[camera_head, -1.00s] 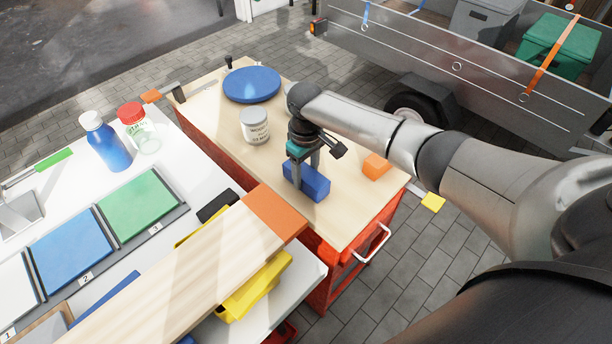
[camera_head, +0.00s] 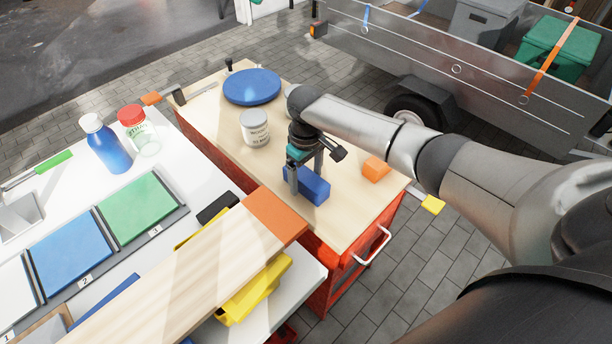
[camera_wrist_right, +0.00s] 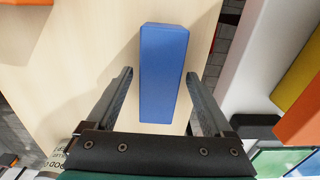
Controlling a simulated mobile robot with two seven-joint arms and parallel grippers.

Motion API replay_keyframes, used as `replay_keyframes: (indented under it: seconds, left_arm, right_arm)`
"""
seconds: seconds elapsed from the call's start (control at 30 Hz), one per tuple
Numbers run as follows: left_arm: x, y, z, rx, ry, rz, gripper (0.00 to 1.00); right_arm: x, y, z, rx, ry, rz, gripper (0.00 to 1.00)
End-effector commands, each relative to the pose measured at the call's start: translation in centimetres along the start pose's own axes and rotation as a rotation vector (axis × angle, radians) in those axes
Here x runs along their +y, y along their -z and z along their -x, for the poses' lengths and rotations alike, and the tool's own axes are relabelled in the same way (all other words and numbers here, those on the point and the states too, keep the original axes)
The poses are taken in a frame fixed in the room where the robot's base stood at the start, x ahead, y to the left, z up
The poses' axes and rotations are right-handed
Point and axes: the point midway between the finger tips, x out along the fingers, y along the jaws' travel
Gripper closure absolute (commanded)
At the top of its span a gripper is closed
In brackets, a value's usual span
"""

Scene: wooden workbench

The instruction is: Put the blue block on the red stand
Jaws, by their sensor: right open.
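The blue block (camera_head: 313,187) lies on the pale wooden top of the red cart, and it fills the middle of the right wrist view (camera_wrist_right: 164,70). My right gripper (camera_head: 305,173) is open with its fingers pointing down at the block. In the right wrist view its two fingers (camera_wrist_right: 159,76) flank the block, with a visible gap on each side. In the head view the gripper partly hides the block. I cannot single out a red stand for sure; an orange-red pad (camera_head: 274,214) forms the end of a wooden board. My left gripper is not in view.
An orange block (camera_head: 376,169) lies right of the blue block. A white can (camera_head: 255,128) and a blue disc (camera_head: 252,86) stand farther back on the cart top (camera_head: 215,105). A white table on the left holds a blue bottle (camera_head: 107,146) and coloured panels.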

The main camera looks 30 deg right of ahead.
Motion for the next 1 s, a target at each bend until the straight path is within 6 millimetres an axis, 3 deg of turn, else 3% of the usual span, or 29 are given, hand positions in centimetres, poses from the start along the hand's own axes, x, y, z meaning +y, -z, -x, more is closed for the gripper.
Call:
replay_keyframes:
  seconds: [0.5, 0.7, 1.0]
  left_arm:
    - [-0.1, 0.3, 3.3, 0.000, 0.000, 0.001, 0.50]
    - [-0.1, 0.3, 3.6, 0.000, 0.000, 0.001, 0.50]
    - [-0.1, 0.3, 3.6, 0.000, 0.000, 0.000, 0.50]
  right_arm:
    - [0.1, 0.1, 10.1, 0.004, -0.001, -0.001, 0.14]
    - [0.0, 0.1, 11.8, 0.002, 0.000, 0.000, 0.14]
    - [0.0, 0.1, 12.0, 0.001, 0.000, -0.001, 0.14]
